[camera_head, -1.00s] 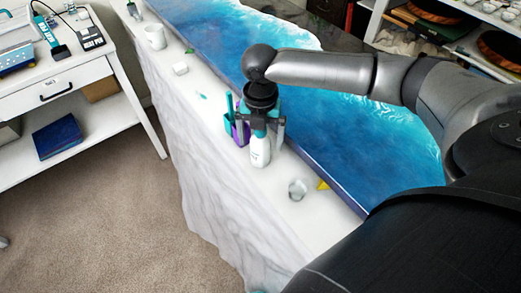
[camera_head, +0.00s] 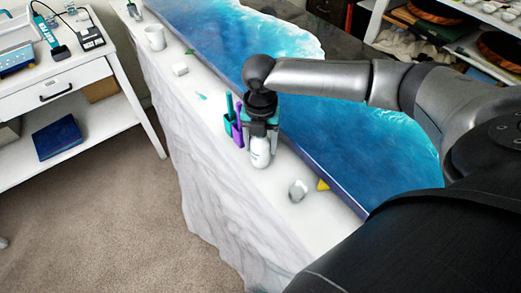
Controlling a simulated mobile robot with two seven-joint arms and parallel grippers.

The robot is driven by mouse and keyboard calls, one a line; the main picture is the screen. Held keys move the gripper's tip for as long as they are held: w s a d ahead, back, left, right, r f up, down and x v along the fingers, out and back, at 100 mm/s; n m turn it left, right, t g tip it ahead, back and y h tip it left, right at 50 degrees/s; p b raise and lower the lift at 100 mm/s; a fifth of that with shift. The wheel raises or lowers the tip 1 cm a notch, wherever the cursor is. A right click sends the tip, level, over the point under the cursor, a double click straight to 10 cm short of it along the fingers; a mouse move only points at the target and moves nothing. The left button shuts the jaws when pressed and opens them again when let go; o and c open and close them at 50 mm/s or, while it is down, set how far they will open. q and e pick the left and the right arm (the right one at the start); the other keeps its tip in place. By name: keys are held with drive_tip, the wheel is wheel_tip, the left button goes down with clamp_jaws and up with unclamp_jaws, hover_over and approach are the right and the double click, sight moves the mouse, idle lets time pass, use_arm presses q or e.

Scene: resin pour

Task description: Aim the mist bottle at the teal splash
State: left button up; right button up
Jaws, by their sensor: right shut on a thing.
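The mist bottle (camera_head: 260,153), white with a teal upper part, stands upright at the near side of the blue resin slab. My right gripper (camera_head: 260,128) points down from above and is shut on the bottle's upper part, hiding its head and nozzle. I cannot tell whether the bottle's base touches the covered table. The teal splash (camera_head: 201,97) is a small teal mark on the white cover, up and to the left of the bottle. My left gripper is not in view.
A clear round object (camera_head: 298,190) and a yellow piece (camera_head: 322,185) lie to the lower right. A white block (camera_head: 180,69) and a white mug (camera_head: 155,37) stand beyond the splash. The resin slab (camera_head: 330,140) runs alongside.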

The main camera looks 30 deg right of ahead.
clamp_jaws()
drive_tip(key=shift+r, duration=0.15)
